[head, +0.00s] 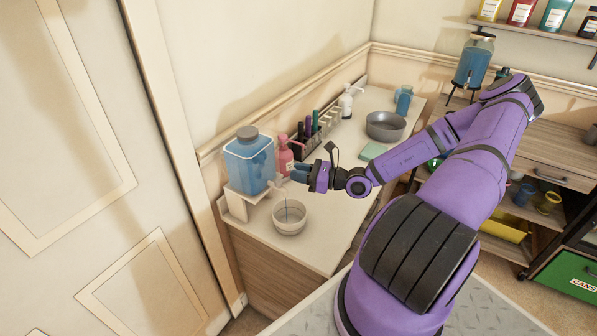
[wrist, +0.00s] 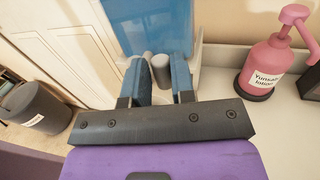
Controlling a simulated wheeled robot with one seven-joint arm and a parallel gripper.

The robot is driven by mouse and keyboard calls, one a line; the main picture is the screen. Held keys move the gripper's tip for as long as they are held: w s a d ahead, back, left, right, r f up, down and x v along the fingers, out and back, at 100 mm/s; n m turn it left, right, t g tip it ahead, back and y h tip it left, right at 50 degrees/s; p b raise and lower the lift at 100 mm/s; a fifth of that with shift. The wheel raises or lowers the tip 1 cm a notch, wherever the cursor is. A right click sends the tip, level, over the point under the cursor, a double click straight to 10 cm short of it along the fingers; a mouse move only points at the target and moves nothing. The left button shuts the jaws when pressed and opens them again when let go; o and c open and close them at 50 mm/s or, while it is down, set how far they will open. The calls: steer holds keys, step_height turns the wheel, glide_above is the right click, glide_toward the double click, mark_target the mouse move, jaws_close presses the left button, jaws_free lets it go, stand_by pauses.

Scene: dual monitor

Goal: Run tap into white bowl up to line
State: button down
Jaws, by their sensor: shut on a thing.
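The white bowl (head: 289,228) stands upright on the counter below the tap of a blue-filled water dispenser (head: 249,165). A thin bluish streak like running water hangs over the bowl's middle. The water level and fill line are too small to make out. My gripper (head: 295,172) is at the dispenser's front, above the bowl. In the wrist view, its blue fingers (wrist: 161,78) are closed around a small grey tap handle (wrist: 157,66), with the dispenser's blue tank (wrist: 150,22) just beyond.
A pink pump bottle (head: 285,157) stands close beside my gripper and also shows in the wrist view (wrist: 268,65). A rack of markers (head: 308,137), a white pump bottle (head: 346,102) and a grey metal bowl (head: 385,126) stand farther along. The counter right of the white bowl is clear.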

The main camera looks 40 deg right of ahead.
steer(key=shift+s+f, duration=0.1)
steer(key=shift+f, duration=0.05)
steer(key=c, duration=1)
jaws_free()
steer(key=v, duration=1)
steer(key=shift+s+d, duration=0.15)
steer(key=shift+s, duration=0.15)
